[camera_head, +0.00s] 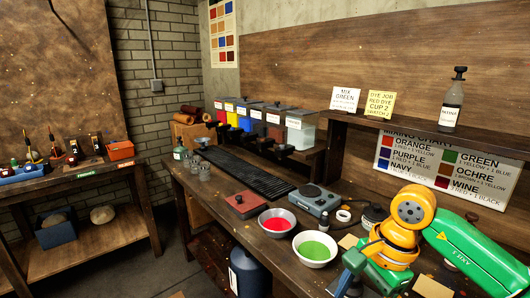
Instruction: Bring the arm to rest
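My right arm (405,222), green with orange joints, comes in from the right edge over the near right end of the workbench. Its gripper (350,270) is partly in view low in the picture, near the bench's front edge. It is just below and right of a white bowl of green dye (314,252). The fingertips are not clear, so I cannot tell whether it is open or shut. My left gripper is not in view.
A bowl of red dye (277,224), a red box (240,205) and a grey device (312,199) stand on the bench (211,196). Dye dispensers (270,117) line its back. A shelf (420,135) with a bottle (452,103) overhangs the right. A side table (91,172) stands left.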

